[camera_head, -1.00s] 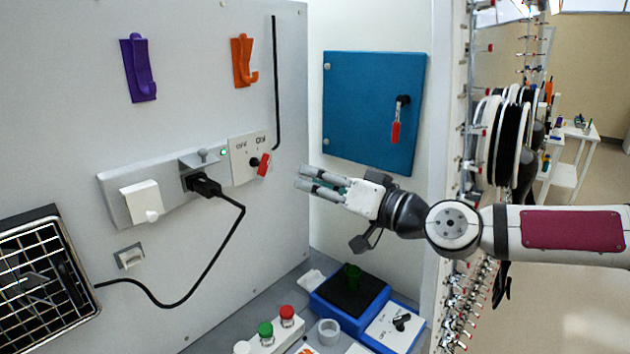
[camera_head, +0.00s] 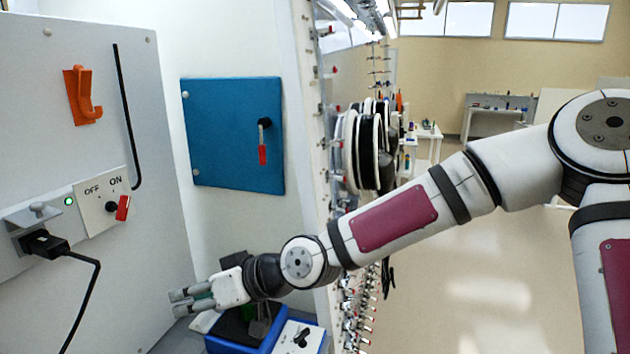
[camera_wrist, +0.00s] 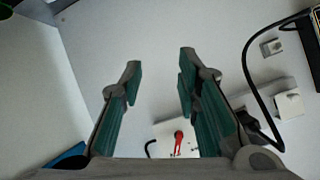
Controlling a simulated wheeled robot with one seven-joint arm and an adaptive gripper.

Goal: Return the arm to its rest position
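My gripper (camera_head: 188,300) is in the lower left of the head view, in front of the blue-framed tray and close to the grey panel. In the wrist view its two green-lined fingers (camera_wrist: 160,75) stand apart with nothing between them, so it is open and empty. My arm stretches from the right side of the head view down to the left, bent at the elbow.
A grey panel (camera_head: 75,140) carries an orange hook (camera_head: 82,95), a red-handled OFF/ON switch (camera_head: 122,207) and a black plug (camera_head: 45,244) with its cable. A blue door (camera_head: 232,135) is behind. A blue-framed tray (camera_head: 222,346) lies below. Open floor is at right.

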